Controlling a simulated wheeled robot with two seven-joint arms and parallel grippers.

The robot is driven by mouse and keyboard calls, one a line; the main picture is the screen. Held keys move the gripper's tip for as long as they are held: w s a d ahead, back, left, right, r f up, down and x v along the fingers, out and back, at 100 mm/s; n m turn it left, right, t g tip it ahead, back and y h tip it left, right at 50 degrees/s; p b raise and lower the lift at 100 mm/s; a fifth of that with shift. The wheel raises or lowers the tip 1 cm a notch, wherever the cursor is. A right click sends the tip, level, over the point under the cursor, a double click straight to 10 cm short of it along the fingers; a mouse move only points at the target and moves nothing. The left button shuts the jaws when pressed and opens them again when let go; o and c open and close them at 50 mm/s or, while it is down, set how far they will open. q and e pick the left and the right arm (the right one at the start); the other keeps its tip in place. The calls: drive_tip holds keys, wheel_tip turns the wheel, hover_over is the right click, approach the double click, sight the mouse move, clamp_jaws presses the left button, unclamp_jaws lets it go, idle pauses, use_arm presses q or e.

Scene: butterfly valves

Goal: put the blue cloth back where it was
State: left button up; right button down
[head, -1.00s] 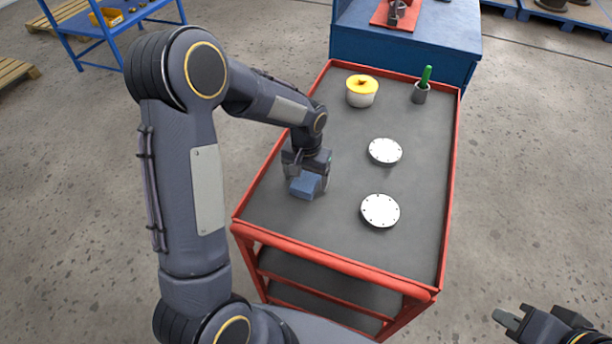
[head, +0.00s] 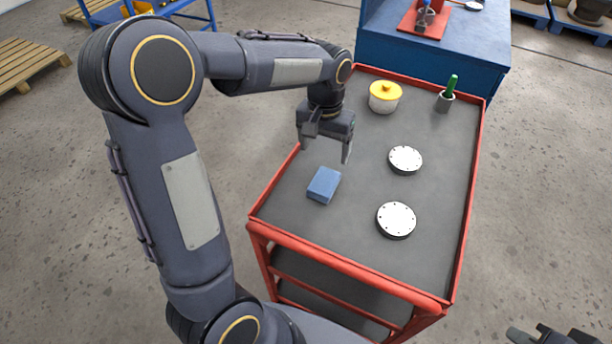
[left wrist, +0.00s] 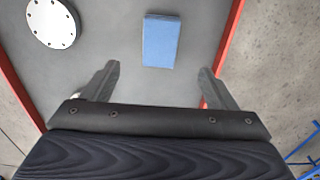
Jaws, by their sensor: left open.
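The blue cloth (head: 324,185), a folded block shape, lies flat on the grey top of the red cart (head: 350,240), near its left edge. It also shows in the left wrist view (left wrist: 161,41), beyond my open fingers and apart from them. My left gripper (head: 326,155) is open and empty, raised above the cart top just behind the cloth. It also shows in the left wrist view (left wrist: 158,82). My right gripper (head: 515,336) is only partly in view at the bottom right, away from the cart; its jaw state is unclear.
Two white bolted discs (head: 405,160) (head: 396,220) lie right of the cloth. A pot with a yellow lid (head: 384,97) and a grey cup with a green-handled item (head: 445,101) stand at the back of the cart. A blue bench (head: 430,55) stands behind.

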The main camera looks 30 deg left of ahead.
use_arm(q)
drive_tip(key=s+r+t+h, duration=0.1)
drive_tip(key=s, duration=0.6)
drive_tip(key=s+d+r+t+h, duration=0.1)
drive_tip(key=s+t, duration=0.1)
drive_tip(key=s, duration=0.5)
drive_tip(key=s+d+r+n+t+h, duration=0.1)
drive_tip(key=s+r+t, duration=0.1)
drive_tip(key=s, duration=0.5)
drive_tip(key=shift+s, duration=0.4)
drive_tip(key=shift+s+d+f+h, duration=0.1)
drive_tip(key=shift+s+f+h, duration=0.15)
drive_tip(key=shift+s+h, duration=0.05)
drive_tip(key=shift+c, duration=0.3)
